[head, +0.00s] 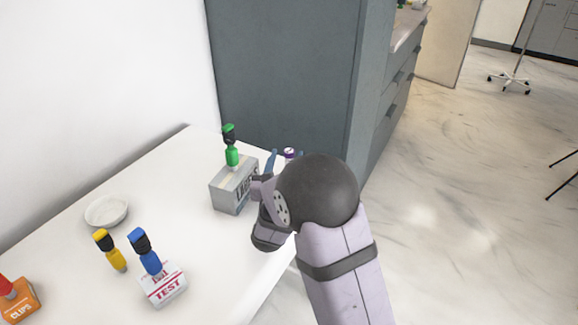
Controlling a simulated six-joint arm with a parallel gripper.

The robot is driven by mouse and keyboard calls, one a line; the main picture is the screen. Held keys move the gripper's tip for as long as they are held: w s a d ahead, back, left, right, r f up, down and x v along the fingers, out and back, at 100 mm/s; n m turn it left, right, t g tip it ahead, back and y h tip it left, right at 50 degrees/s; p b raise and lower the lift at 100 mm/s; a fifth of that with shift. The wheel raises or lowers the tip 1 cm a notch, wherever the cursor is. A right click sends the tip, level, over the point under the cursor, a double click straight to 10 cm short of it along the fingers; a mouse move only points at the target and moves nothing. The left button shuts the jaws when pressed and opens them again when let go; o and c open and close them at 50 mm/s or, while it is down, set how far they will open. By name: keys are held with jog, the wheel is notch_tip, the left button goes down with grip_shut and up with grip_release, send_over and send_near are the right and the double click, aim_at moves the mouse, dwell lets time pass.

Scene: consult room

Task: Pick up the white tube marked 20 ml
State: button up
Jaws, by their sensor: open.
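A small white and purple item (289,152) shows just beyond my wrist, at the far right edge of the white table. It may be the white tube, but its lower part is hidden behind my arm and no 20 ml mark can be read. My gripper (284,158) is open, with bluish fingertips showing to the left and right of this item. I cannot tell whether the fingers touch it. No other white tube is in view.
A grey box (230,192) with a green-handled item (231,148) stands close left of my gripper. A white bowl (107,211), yellow item (110,249), blue item (145,250), TEST box (163,284) and orange CLIPS box (18,300) are further left. A grey cabinet (285,70) rises behind.

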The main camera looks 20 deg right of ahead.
jog(key=shift+f+x, duration=0.15)
jog(key=shift+x, duration=1.6)
jog(key=shift+f+x, duration=0.1)
jog(key=shift+x, duration=1.65)
jog(key=shift+s+d, duration=0.1)
jog(key=shift+d, duration=0.05)
jog(key=c, duration=1.1)
